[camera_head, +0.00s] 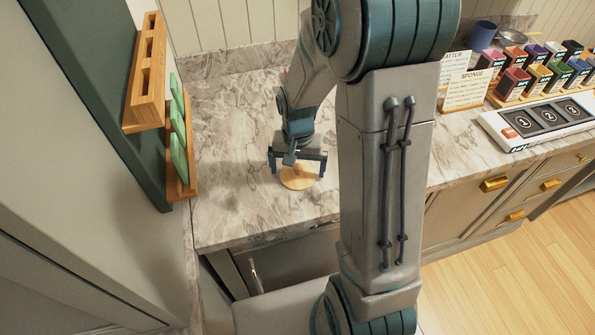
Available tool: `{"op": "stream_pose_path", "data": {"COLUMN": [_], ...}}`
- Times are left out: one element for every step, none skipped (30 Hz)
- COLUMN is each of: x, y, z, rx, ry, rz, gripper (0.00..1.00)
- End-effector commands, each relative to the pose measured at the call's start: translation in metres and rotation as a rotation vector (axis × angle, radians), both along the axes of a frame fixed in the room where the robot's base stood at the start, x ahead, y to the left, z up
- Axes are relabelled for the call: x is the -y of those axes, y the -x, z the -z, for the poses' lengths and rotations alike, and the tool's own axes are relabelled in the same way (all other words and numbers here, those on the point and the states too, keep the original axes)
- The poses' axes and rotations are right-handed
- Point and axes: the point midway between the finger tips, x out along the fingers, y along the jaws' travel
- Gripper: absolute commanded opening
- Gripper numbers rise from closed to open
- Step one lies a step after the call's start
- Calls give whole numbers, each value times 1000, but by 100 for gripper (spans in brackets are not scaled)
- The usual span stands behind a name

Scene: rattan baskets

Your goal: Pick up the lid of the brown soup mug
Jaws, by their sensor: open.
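A round, flat, tan disc, which looks like the lid (299,181), shows on the marble counter near its front edge. My gripper (297,172) points down over it, with its two fingers spread wide, one at the left of the disc and one at the right. The jaws are open and hold nothing. I cannot tell whether the fingers touch the disc. No brown mug body can be made out; my gripper covers the far part of the disc, and anything under it is hidden.
A wooden rack with green items (178,130) hangs on the left wall panel. To the right stand a recipe card (466,90), several small coloured boxes (540,75), a numbered panel (545,121) and a blue cup (482,36). The counter (235,120) left of my gripper is clear.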

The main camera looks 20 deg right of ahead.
Motion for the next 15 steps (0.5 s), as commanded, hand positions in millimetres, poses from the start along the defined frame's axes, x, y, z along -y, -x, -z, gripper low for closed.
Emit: {"op": "stream_pose_path", "data": {"x": [0,0,0,0,0,0,0,0,0,0,0,0,0,0,0], "y": [0,0,0,0,0,0,0,0,0,0,0,0,0,0,0], "z": [3,4,5,5,5,5,5,5,5,5,5,5,5,5,5], "rx": [0,1,1,1,1,2,2,2,2,2,2,2,2,2,2], "ry": [0,0,-1,-1,-1,0,0,0,0,0,0,0,0,0,0], "rz": [0,0,0,0,1,1,1,1,1,1,1,1,1,1,1], "gripper": [100,100,100,100,100,100,100,100,100,94,86,75,67,62,61]}}
